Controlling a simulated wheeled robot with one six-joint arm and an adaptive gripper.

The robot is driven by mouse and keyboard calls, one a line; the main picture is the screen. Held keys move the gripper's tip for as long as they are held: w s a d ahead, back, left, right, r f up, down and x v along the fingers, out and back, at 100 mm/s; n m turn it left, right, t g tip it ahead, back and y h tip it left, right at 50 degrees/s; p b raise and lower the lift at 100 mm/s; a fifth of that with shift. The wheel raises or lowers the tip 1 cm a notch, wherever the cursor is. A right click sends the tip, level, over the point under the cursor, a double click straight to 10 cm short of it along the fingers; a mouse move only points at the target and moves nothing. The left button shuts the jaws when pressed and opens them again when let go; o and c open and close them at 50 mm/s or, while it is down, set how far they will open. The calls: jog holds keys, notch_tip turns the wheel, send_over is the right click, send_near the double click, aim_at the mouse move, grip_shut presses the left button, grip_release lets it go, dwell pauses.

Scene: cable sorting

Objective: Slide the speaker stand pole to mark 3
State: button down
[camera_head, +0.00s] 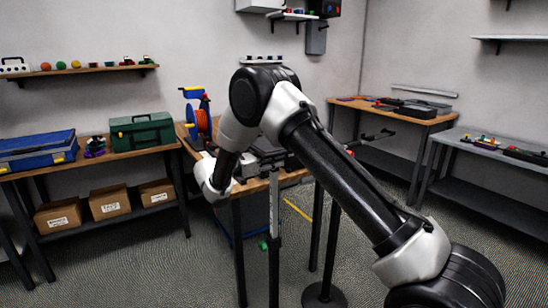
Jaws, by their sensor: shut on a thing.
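The speaker stand pole (273,205) stands upright in front of the middle table. Its upper part is a light grey tube, and its lower part is black. A green knob (263,245) sticks out to the left where the two parts meet. My arm reaches up from the lower right, bends and comes down to a white wrist left of the pole. My gripper (268,168) points right from the wrist and is shut at the pole's upper end. The fingertips are hard to make out against dark items behind. I cannot read any marks on the pole.
A black round base (324,295) with a thin pole stands right of the speaker stand. An orange cable reel (203,122) is on the middle table. A green toolbox (142,131) and blue case (38,150) lie on the left bench. Floor at the lower left is free.

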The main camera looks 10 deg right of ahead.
notch_tip(320, 180, down, 6)
jog(key=shift+f, duration=0.1)
jog(key=c, duration=1.1)
grip_release()
jog(key=shift+a, duration=0.1)
jog(key=v, duration=1.2)
